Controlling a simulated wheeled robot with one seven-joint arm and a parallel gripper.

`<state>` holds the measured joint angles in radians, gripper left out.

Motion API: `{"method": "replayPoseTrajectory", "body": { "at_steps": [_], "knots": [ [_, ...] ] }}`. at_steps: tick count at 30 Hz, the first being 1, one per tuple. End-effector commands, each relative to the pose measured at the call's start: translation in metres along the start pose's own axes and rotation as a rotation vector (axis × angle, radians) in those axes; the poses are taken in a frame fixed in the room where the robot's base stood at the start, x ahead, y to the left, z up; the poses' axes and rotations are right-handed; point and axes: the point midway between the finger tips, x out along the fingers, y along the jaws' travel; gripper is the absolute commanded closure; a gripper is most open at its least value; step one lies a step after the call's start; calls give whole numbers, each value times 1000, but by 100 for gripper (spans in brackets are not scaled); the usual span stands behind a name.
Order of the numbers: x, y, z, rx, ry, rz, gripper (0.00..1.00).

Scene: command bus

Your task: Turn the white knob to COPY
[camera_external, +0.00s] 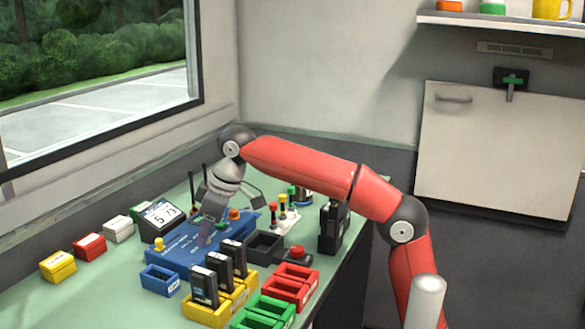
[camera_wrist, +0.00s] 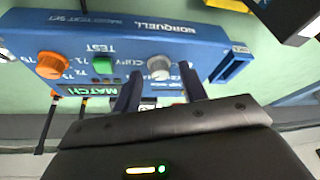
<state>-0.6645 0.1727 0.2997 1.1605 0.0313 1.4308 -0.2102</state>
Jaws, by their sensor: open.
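The white knob (camera_wrist: 160,67) is on the sloped face of the blue radio test set (camera_wrist: 120,25), which also shows in the external view (camera_external: 168,258). The wrist view shows the panel upside down, with COPY printed just left of the knob. My gripper (camera_wrist: 159,73) is open, with one dark finger on each side of the knob; I cannot tell whether they touch it. In the external view my gripper (camera_external: 212,218) points down at the test set and hides the knob. The knob's pointer direction is not clear.
An orange knob (camera_wrist: 53,65), a green button (camera_wrist: 102,65) and a lit MATCH display (camera_wrist: 85,91) share the panel. Black radios (camera_external: 204,285) stand in yellow trays in front. A small screen (camera_external: 160,219) stands behind left; red and green trays (camera_external: 290,287) are front right.

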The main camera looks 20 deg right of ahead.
Motion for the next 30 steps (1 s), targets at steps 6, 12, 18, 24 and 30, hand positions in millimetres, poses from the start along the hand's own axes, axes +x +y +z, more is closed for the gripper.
{"method": "replayPoseTrajectory", "body": {
  "at_steps": [6,12,18,24,30],
  "knots": [
    [5,4,0,-245,2,-103,58],
    [-25,8,-4,-381,3,-155,58],
    [-65,14,-5,-379,2,-155,58],
    [-89,31,11,-323,-1,-105,58],
    [-109,55,37,-221,-3,-16,58]
  ]
}}
